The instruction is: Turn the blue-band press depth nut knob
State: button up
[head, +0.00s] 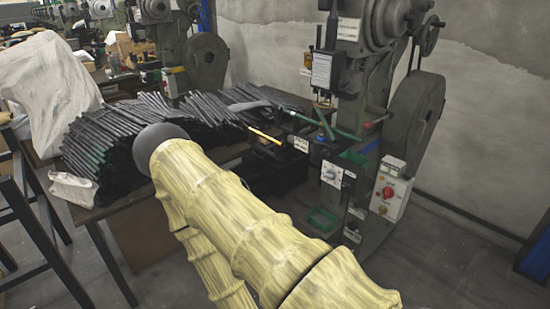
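A grey-green press (375,75) stands at the right, with a large round housing at its top and a wheel at its side. No clear blue band can be made out on it; small blue parts show near its work area. A small round knob on a pale plate (331,173) sits on its lower front. Which part is the depth nut knob I cannot tell. My gripper does not show.
A switch box (388,196) with a red knob is on the press's right side. A pile of dark rods (115,140) covers the bench behind my arm, beside white plastic sheeting (45,80). More presses (195,50) stand behind. Open floor (450,260) lies at the lower right.

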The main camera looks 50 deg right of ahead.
aim_at(331, 174)
jog(key=z, duration=0.05)
jog(key=i, duration=0.85)
jog(key=z, duration=0.95)
jog(key=i, duration=0.5)
jog(key=z, duration=0.45)
